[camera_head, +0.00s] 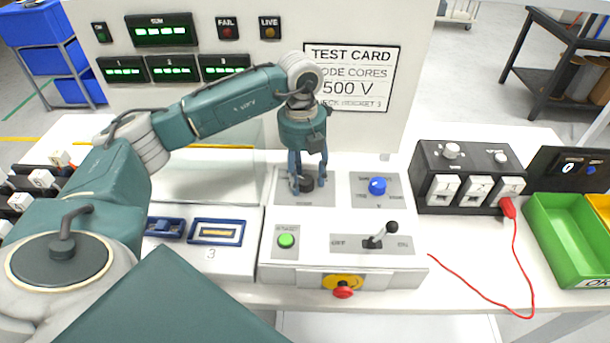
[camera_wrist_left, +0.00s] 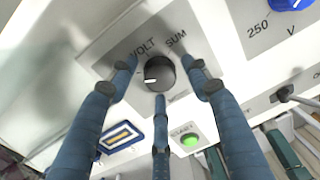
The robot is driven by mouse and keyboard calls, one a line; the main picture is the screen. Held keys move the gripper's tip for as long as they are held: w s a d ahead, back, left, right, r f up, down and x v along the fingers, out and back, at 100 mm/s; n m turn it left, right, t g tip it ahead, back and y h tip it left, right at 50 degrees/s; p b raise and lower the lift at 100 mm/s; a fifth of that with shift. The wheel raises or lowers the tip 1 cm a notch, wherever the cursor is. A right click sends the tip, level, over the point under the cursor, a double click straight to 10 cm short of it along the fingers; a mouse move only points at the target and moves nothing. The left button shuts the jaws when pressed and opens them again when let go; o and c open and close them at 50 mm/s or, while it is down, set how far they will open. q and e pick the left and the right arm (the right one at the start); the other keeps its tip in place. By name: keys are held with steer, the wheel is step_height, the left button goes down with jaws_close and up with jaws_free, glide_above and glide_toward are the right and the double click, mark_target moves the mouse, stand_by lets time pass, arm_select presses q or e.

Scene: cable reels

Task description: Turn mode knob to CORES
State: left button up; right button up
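The black mode knob (camera_head: 307,185) sits on a grey plate on the white console. In the left wrist view the knob (camera_wrist_left: 160,74) has a white pointer mark at its lower left, and the labels VOLT and SUM show above it. The CORES label is not readable on the plate. My left gripper (camera_head: 306,176) points down over the knob. Its three fingers (camera_wrist_left: 161,78) stand spread around the knob, with gaps visible between fingertips and knob. The test card (camera_head: 349,80) shows CORES and 500 V. My right gripper is not in view.
Right of the knob is a blue knob (camera_head: 377,186). In front are a green button (camera_head: 286,240), a toggle lever (camera_head: 380,236) and a red knob on yellow (camera_head: 343,290). A black socket box (camera_head: 466,165) with a red cable and a green bin (camera_head: 568,240) stand right.

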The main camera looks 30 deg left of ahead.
mark_target(303, 179)
arm_select(q)
step_height(303, 179, up, 12)
steer(key=shift+a, duration=0.2)
stand_by(0.5)
steer(key=shift+s, duration=0.1)
